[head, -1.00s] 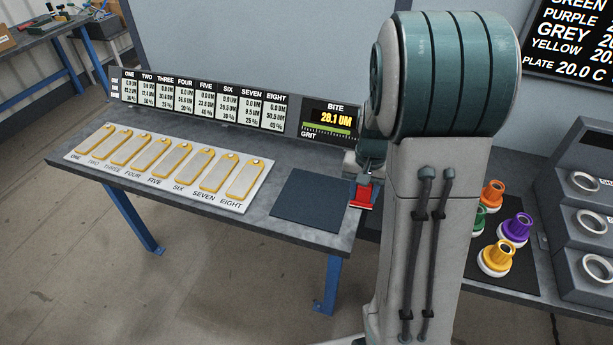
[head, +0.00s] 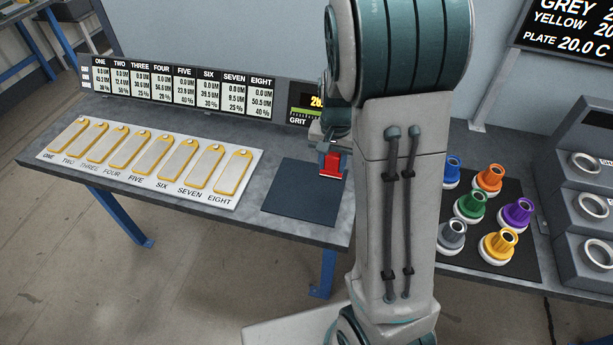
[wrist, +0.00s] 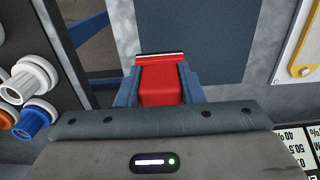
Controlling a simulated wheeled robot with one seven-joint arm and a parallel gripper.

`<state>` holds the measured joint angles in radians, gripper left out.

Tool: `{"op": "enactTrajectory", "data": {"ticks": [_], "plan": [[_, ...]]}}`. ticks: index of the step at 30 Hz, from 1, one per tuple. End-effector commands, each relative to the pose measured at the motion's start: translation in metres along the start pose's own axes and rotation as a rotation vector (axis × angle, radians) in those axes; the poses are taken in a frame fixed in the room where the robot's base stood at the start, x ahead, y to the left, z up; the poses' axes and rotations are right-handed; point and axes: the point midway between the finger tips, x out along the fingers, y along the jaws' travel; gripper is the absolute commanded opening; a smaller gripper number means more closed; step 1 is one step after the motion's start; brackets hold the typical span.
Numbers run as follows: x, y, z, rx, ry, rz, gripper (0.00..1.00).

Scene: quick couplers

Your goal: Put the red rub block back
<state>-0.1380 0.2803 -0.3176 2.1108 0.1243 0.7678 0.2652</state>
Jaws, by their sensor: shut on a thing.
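The red rub block (head: 331,164) is held in my gripper (head: 331,152), over the right back part of the dark blue-grey mat (head: 298,205) on the bench. In the wrist view the red block (wrist: 161,85) sits between the two blue fingers of my gripper (wrist: 160,90), with a pale and dark strip along its far edge. The mat (wrist: 200,35) shows beyond it in the wrist view. I cannot tell whether the block touches the mat. My arm hides part of the bench to the right.
A white board (head: 238,203) with several yellow-framed plates lies left of the mat. A display panel (head: 180,90) stands along the bench's back. Several coloured couplers (head: 489,178) stand on a dark mat to the right, beside a grey rack (head: 580,150).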

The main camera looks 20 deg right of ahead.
Motion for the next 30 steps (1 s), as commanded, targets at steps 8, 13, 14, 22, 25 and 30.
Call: {"op": "enactTrajectory", "data": {"ticks": [8, 13, 14, 22, 25, 30], "plan": [[0.032, -0.055, -0.001, -0.002, -0.001, 0.001, 0.00], [0.041, -0.065, -0.001, 0.001, -0.001, 0.001, 0.00], [0.044, -0.065, -0.001, 0.001, -0.002, 0.001, 0.00], [0.072, -0.065, -0.001, 0.002, -0.001, 0.000, 0.00], [0.075, -0.065, -0.002, 0.001, 0.000, -0.001, 0.00], [0.075, -0.065, -0.002, 0.001, 0.000, -0.001, 0.00]]}}
